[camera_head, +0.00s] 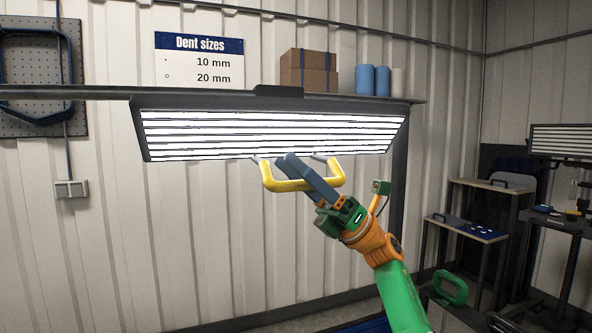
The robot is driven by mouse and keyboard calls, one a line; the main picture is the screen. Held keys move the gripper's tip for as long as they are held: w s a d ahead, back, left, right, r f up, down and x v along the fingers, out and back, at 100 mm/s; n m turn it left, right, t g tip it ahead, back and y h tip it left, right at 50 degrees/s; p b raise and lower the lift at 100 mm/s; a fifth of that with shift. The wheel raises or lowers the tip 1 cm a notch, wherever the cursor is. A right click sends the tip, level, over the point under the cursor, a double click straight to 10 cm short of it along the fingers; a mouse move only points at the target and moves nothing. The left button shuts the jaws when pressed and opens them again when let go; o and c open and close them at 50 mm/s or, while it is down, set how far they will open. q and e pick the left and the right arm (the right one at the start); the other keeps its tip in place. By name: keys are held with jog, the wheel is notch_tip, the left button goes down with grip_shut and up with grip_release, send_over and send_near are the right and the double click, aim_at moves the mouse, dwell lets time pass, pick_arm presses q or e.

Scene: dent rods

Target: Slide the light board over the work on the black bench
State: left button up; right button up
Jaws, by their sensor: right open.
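The light board (270,134) hangs from a dark rail along the wall, its white strips lit. A yellow handle (298,186) sticks out below its lower edge. My right gripper (286,165) is at this handle, its grey fingers overlapping the handle's loop in the head view. The jaws are open; I cannot tell whether they touch the handle. The black bench is not clearly identifiable; a dark bench (560,219) stands at the far right. My left gripper is not in view.
The rail (60,92) runs left past the board. Boxes (308,71) and blue rolls (372,80) sit on the shelf above. A stepped stand (468,229) is at the right. A second lit panel (561,141) stands above the dark bench.

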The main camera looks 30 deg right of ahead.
jog(key=b+v, duration=0.3)
jog(key=v, duration=0.4)
dwell(0.3)
